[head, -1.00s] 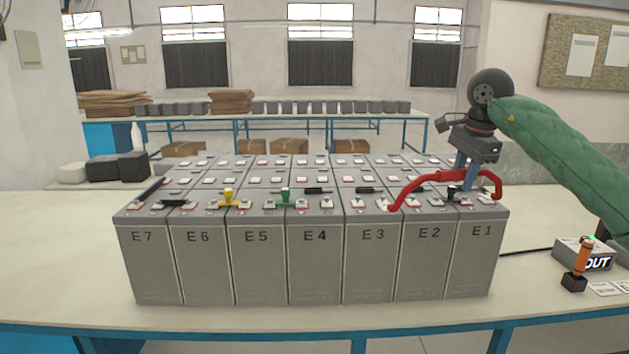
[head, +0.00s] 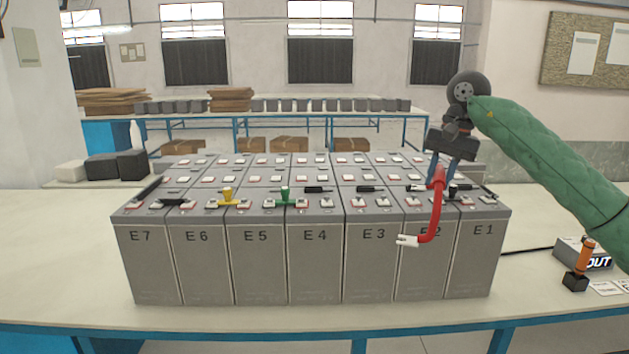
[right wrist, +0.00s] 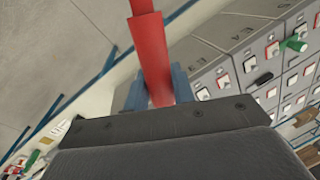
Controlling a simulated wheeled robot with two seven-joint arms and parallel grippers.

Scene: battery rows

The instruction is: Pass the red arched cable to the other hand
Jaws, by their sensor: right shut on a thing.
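The red arched cable (head: 437,212) is in my right gripper (head: 438,180), above the front of the batteries. In the head view it hangs down in front of battery E2, and its lower end curves left to a pale metal tip. In the right wrist view the red cable (right wrist: 151,55) stands between the blue-grey fingers of my right gripper (right wrist: 158,88), which are shut on it. The cable's other end is hidden in the head view. My left gripper is not in view.
Rows of grey batteries (head: 314,255), labelled E1 to E7 in front, fill the table's middle. Yellow (head: 228,197) and green (head: 285,197) handled pieces stand on top. An orange-handled tool (head: 580,262) and an OUT box (head: 590,252) are at the right.

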